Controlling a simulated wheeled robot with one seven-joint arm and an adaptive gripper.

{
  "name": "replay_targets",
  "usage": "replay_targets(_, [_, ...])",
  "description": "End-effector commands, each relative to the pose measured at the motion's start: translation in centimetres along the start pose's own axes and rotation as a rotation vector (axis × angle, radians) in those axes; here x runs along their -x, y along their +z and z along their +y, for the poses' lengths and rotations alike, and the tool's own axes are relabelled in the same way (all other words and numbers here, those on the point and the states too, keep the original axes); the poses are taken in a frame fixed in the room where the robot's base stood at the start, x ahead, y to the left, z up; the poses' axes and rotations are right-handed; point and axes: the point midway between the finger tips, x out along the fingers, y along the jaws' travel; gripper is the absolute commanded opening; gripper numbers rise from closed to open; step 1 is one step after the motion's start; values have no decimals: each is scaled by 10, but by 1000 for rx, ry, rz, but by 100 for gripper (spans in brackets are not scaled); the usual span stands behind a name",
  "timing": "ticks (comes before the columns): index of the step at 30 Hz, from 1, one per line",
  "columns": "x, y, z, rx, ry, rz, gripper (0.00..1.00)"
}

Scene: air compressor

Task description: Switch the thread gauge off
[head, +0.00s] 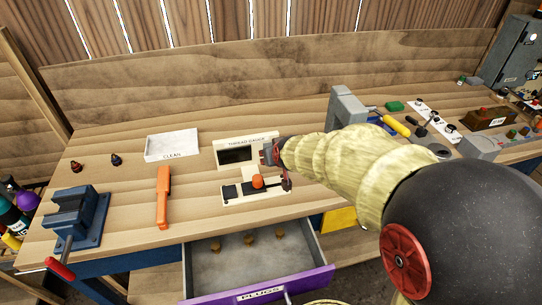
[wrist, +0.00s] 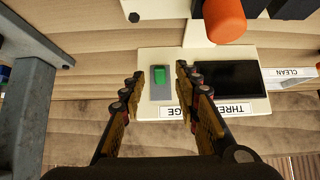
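The thread gauge (head: 234,141) is a cream box with a dark screen on the workbench, its label reading "THREAD GAUGE". In the wrist view the gauge (wrist: 258,105) appears upside down. Its green switch (wrist: 166,75) sits on a grey plate beside the dark screen (wrist: 228,82). I cannot tell the switch's position. My gripper (wrist: 160,80) is open and empty, with its fingertips on either side of the switch plate in that view; contact is unclear. In the head view my gripper (head: 276,158) is at the gauge's right side, and the arm hides the switch.
An orange knob (head: 258,181) stands on a cream base in front of the gauge. A white "CLEAN" tray (head: 172,145), an orange tool (head: 163,198) and a blue vise (head: 78,217) are to the left. An open "PLUGS" drawer (head: 205,270) juts out below. A grey frame (head: 346,106) stands right.

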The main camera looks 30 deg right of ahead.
Motion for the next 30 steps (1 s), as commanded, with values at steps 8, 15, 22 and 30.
replay_targets(8, [59,-2,0,0,1,6,32])
replay_targets(15, [91,-1,0,1,1,4,32])
replay_targets(22, [97,0,0,1,1,0,32])
replay_targets(30, [97,0,0,0,1,1,32])
